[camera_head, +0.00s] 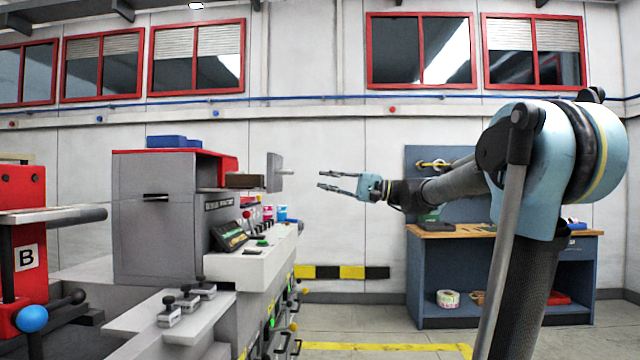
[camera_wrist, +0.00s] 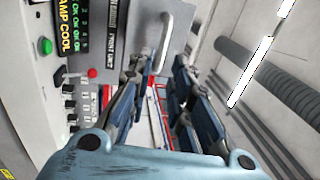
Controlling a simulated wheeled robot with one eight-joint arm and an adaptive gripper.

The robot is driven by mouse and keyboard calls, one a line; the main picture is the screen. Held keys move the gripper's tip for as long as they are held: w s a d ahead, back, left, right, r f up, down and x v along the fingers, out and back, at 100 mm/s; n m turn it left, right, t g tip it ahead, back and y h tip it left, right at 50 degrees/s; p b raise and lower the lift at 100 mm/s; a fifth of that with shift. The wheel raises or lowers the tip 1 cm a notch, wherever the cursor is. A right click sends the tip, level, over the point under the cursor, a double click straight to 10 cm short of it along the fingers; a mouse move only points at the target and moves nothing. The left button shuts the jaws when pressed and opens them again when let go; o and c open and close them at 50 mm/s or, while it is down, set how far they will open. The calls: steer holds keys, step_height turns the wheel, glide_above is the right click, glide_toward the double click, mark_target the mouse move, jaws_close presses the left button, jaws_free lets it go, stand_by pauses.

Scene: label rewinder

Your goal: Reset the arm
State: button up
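My gripper (camera_head: 338,183) is stretched out to the left in the head view, in mid-air in front of the white wall. Its two fingers are apart and nothing is between them. In the wrist view the two dark fingers (camera_wrist: 158,85) also stand apart with an empty gap. The gripper is to the right of the grey machine (camera_head: 154,227) and touches nothing that I can see. My arm reaches from the right side of the head view.
The machine's control panel (camera_head: 229,235) also shows in the wrist view (camera_wrist: 75,45). A red unit marked B (camera_head: 22,240) stands at far left. A blue workbench (camera_head: 428,285) stands at right, behind my arm. Floor with a yellow line (camera_head: 385,346) lies between.

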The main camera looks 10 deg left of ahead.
steer(key=shift+d, duration=0.15)
steer(key=shift+f, duration=0.1)
stand_by(0.3)
steer(key=s+d+f+t+h, duration=0.1)
steer(key=s+d+f+h, duration=0.25)
steer(key=f, duration=0.65)
steer(key=s+d+f+h, duration=0.25)
steer(key=s+f, duration=0.25)
steer(key=f, duration=0.5)
steer(key=s+d+f+t+h, duration=0.15)
steer(key=s+f+h, duration=0.25)
steer(key=f, duration=0.5)
steer(key=s+d+f+h, duration=0.4)
steer(key=d+f+h, duration=0.1)
steer(key=d+f, duration=0.5)
steer(key=s+d+f+h, duration=0.5)
steer(key=d+f, duration=0.5)
steer(key=f, duration=0.1)
steer(key=shift+s+d+f+t, duration=0.2)
steer(key=shift+s+f+t, duration=0.05)
steer(key=shift+s+t, duration=0.1)
steer(key=shift+w, duration=0.1)
